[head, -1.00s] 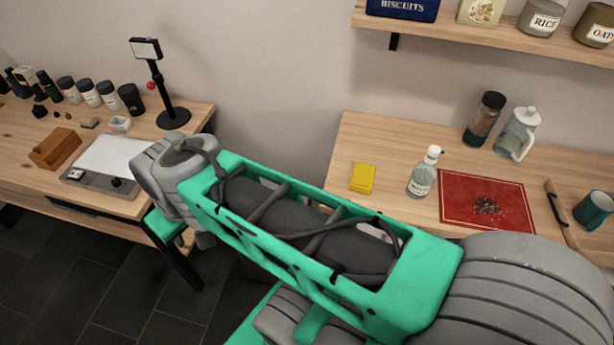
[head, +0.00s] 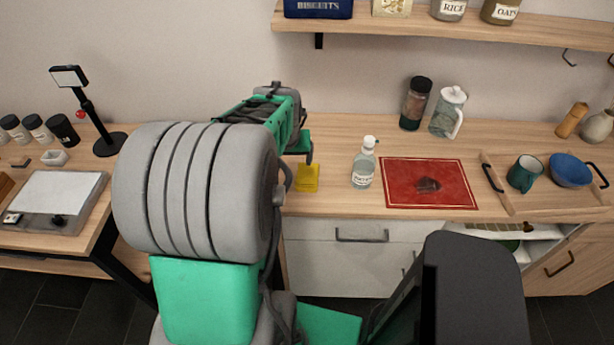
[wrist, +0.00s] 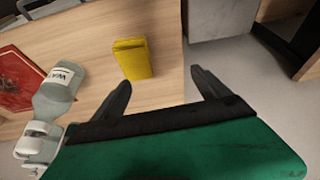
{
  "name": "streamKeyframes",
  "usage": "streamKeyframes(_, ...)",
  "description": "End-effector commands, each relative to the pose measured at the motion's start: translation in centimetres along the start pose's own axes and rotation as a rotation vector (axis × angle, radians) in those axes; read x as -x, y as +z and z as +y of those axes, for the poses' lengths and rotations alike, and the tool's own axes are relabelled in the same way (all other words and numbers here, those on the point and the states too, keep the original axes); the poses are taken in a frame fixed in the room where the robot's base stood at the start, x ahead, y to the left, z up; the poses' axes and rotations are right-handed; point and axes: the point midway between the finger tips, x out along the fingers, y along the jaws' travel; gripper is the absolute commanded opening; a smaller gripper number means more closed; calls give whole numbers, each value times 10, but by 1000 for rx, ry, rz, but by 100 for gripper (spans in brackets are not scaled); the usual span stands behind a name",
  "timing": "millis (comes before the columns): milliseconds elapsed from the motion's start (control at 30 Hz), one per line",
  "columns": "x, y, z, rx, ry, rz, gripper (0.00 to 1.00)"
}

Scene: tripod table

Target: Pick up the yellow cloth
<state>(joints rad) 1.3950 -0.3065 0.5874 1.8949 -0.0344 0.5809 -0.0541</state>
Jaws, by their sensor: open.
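The yellow cloth (head: 307,178) is a small folded block lying on the wooden counter near its left front corner, left of the spray bottle. In the wrist view the cloth (wrist: 132,58) lies ahead of my gripper (wrist: 164,86), whose two dark fingers are spread apart with nothing between them. The cloth is beyond the fingertips, slightly nearer the left finger, and apart from both.
A clear spray bottle (head: 363,163) stands close right of the cloth and also shows in the wrist view (wrist: 58,92). A red mat (head: 430,183) lies beyond it. A tall jar (head: 415,104) and glass jug (head: 449,112) stand behind. A wooden tray (head: 510,198) is at right.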

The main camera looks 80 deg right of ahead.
Motion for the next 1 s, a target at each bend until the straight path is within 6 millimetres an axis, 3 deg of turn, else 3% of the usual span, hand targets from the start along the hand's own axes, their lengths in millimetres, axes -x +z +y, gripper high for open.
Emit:
streamKeyframes(33, -5, -1, 25, -50, 19, 1, 85)
streamKeyframes(100, -10, -1, 44, -88, 35, 5, 85)
streamKeyframes(167, -15, -1, 51, -101, 39, 4, 85)
streamKeyframes(600, -82, 1, 52, -100, 40, 4, 85)
streamKeyframes(1000, -89, 2, 52, -99, 40, 7, 85)
